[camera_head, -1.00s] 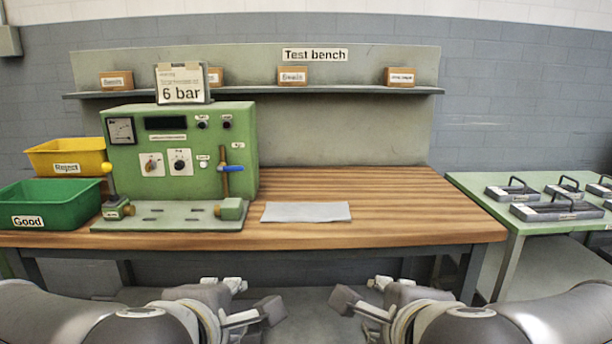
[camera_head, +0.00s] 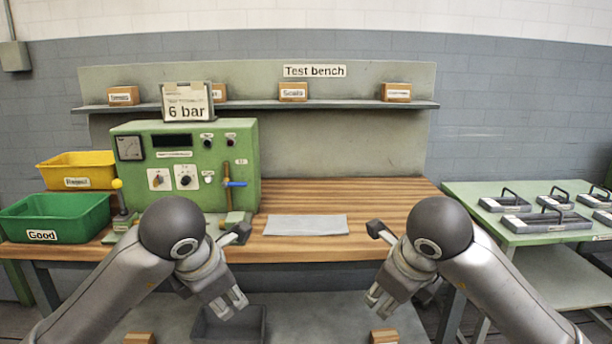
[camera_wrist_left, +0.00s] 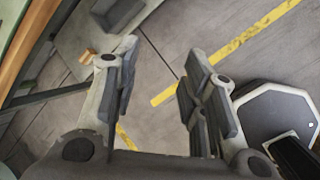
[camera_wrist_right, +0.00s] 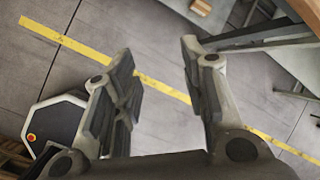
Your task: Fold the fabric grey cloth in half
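The grey cloth (camera_head: 306,225) lies flat and unfolded on the wooden bench top (camera_head: 375,195), near its front edge. My left gripper (camera_head: 232,303) hangs in front of the bench, below and left of the cloth. In the left wrist view its two fingers (camera_wrist_left: 158,85) are wide apart with only floor between them. My right gripper (camera_head: 376,303) hangs in front of the bench, below and right of the cloth. In the right wrist view its fingers (camera_wrist_right: 160,82) are also spread with nothing between them. Neither gripper touches the cloth.
A green test unit (camera_head: 190,195) stands left of the cloth, beside a yellow Reject bin (camera_head: 75,170) and a green Good bin (camera_head: 50,218). The bench top right of and behind the cloth is clear. A green side table (camera_head: 480,215) with handled parts is at right.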

